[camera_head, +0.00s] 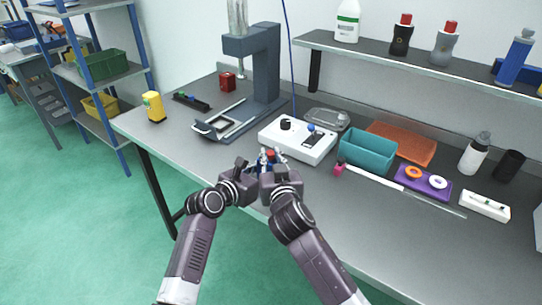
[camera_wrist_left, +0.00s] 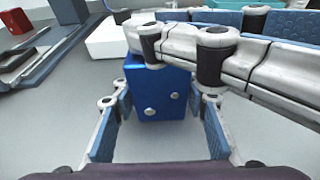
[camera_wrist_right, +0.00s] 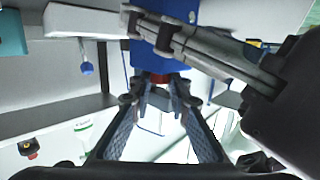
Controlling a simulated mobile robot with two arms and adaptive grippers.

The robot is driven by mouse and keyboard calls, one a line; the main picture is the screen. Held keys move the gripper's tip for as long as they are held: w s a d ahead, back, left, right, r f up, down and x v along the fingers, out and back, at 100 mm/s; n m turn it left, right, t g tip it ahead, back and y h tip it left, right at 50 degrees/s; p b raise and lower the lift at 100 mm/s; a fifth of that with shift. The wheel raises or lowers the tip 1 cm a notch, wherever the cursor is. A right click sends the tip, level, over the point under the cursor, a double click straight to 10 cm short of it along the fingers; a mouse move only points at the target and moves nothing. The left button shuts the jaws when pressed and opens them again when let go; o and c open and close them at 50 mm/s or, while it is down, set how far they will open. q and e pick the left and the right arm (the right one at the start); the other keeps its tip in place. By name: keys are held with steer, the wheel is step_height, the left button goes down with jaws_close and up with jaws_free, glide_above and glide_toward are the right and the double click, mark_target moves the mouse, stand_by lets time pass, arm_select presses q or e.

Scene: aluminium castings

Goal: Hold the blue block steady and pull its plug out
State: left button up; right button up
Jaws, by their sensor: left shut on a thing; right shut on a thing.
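The blue block (camera_wrist_left: 158,98) stands on the table between the fingers of my left gripper (camera_wrist_left: 160,104), which is shut on its sides. In the head view the block (camera_head: 264,168) is small and partly hidden by both grippers. The red plug (camera_wrist_right: 160,78) shows in the right wrist view against the block, between the fingertips of my right gripper (camera_wrist_right: 160,92), which is shut on it. The plug's red top (camera_head: 269,154) also shows in the head view. My right fingers cross above the block in the left wrist view. How deep the plug sits is hidden.
A white control box (camera_head: 298,142) stands just behind the grippers. A teal bin (camera_head: 367,155) and a pink-ended rod (camera_head: 340,169) lie to the right. A press (camera_head: 262,70) stands at the back. The table's front left is clear.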

steer(key=shift+r, duration=1.55)
jaws_close()
stand_by(1.2)
steer(key=shift+r, duration=2.45)
arm_select(q)
steer(key=o, duration=1.2)
steer(key=shift+o, duration=0.2)
steer(key=shift+s+a, duration=0.1)
